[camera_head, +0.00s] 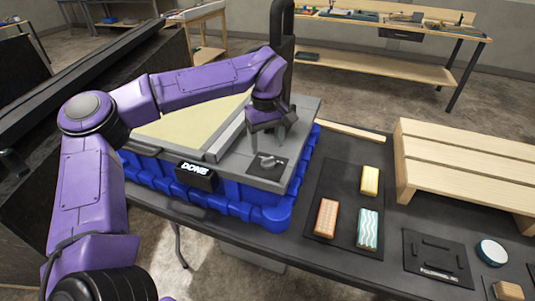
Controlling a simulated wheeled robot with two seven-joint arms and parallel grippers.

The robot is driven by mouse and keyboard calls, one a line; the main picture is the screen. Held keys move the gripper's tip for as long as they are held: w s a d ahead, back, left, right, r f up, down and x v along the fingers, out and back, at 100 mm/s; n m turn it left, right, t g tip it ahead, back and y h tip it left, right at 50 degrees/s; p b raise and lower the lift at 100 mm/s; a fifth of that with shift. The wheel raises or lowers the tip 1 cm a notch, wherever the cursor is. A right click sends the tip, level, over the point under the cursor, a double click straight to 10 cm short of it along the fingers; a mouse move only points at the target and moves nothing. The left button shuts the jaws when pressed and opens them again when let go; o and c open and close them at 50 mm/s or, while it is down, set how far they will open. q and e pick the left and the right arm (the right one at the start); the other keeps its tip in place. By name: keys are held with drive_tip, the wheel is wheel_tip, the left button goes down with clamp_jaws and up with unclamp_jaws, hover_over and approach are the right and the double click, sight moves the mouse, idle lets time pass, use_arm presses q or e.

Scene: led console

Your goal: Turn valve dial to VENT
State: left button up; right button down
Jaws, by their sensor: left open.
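The valve dial (267,161) is a small grey knob with a short handle on a dark square plate at the front right corner of the grey console (298,122). No VENT lettering can be read at this size. My left gripper (266,138) hangs over the console just behind the dial, fingers pointing down. Its two fingers are spread with nothing seen between them, and it looks apart from the dial. A black block marked DONE (196,176) is on the console's front side. My right gripper is not in view.
The console rests on a blue crate (262,212) on a dark table (325,255). To the right are a dark mat with a yellow (370,180), an orange (326,218) and a teal block (368,229), and a wooden slatted stand (465,160). Workbenches stand behind.

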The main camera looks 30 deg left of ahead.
sight(267, 159)
use_arm(q)
drive_tip(key=f, duration=0.3)
drive_tip(key=w+f, duration=0.1)
drive_tip(key=f, duration=0.1)
drive_tip(key=shift+d+f, duration=0.1)
drive_tip(key=shift+f, duration=0.25)
drive_tip(key=shift+s, duration=0.3)
drive_tip(key=shift+w, duration=0.1)
drive_tip(key=c, duration=1.1)
drive_tip(key=shift+o, duration=0.2)
